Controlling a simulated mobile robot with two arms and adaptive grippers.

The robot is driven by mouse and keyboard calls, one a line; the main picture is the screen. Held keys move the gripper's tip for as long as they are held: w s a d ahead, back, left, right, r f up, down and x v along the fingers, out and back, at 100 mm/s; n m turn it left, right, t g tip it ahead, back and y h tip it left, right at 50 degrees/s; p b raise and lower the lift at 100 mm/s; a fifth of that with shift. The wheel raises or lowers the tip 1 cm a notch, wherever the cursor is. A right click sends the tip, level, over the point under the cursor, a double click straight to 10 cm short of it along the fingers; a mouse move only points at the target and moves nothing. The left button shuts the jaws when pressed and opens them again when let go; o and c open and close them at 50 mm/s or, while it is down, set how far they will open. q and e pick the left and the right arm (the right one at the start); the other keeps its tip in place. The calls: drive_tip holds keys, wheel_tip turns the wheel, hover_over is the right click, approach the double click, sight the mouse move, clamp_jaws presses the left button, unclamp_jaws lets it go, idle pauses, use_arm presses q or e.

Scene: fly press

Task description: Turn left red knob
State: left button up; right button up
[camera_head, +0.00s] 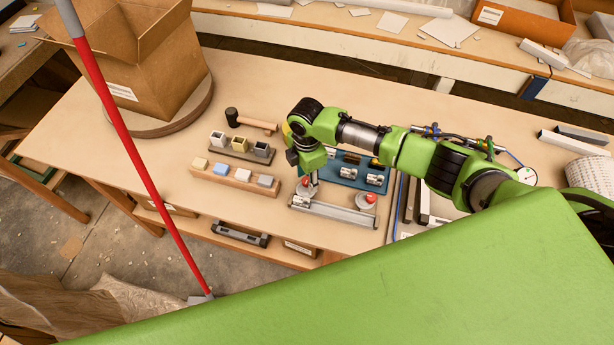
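The left red knob (305,182) sits on a round grey base at the left end of a metal fixture (335,212) near the table's front edge. A second red knob (371,197) sits on a similar base at the right end. My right gripper (311,178) points down at the left red knob, and its fingertips are at or just above it. The fingers are small and partly hidden by the wrist, so I cannot tell whether they touch the knob or how far apart they are. My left gripper is not in view.
A wooden rack with coloured blocks (235,179) and a black mallet (232,117) lie left of the fixture. A blue tray of metal parts (347,181) lies behind it, under my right arm. A cardboard box (150,60) stands back left. A red pole (130,145) crosses the left side.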

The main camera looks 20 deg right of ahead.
sight(307, 181)
drive_tip(key=shift+r, duration=0.1)
wheel_tip(307, 181, up, 12)
idle(0.5)
idle(0.5)
